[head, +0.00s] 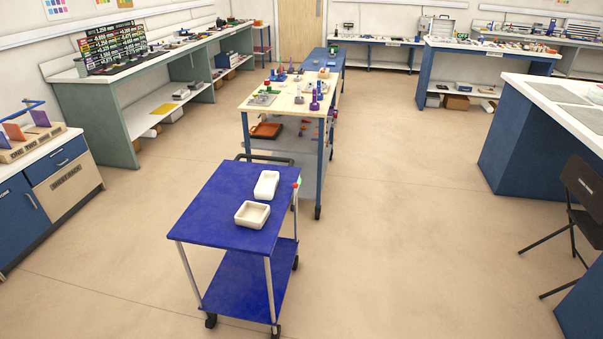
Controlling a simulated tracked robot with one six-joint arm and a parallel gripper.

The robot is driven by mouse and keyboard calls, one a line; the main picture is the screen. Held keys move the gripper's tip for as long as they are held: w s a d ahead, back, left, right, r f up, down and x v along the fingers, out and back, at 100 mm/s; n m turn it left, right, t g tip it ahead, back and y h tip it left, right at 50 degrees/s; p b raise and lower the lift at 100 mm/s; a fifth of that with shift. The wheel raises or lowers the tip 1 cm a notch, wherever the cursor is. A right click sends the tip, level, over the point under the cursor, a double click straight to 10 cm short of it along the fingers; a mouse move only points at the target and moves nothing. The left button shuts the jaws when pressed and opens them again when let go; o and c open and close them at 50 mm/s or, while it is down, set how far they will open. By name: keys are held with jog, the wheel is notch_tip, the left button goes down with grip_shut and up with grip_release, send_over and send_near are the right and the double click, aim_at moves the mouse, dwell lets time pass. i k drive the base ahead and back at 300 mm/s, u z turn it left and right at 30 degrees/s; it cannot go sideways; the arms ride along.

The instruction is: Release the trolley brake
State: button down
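A blue trolley (215,205) with a flat top, a lower shelf (235,285) and pale legs stands on the floor in front of me. A dark handle bar (265,158) shows at its far end. Dark castors show at its feet, such as the front left one (210,321). A small part with red and green on it (297,184) sits at the top's far right corner; I cannot tell whether it is the brake. No brake lever is clear on the castors. My gripper is not in view.
Two white moulds lie on the trolley top, one nearer (252,214) and one behind (266,185). A cluttered worktable (258,98) stands close behind the trolley. A black folding chair (583,200) is at right. Open floor (400,250) lies right of the trolley.

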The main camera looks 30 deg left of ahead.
aim_at(295, 186)
jog(key=z, duration=0.05)
jog(key=i, duration=2.6)
jog(key=u, duration=2.75)
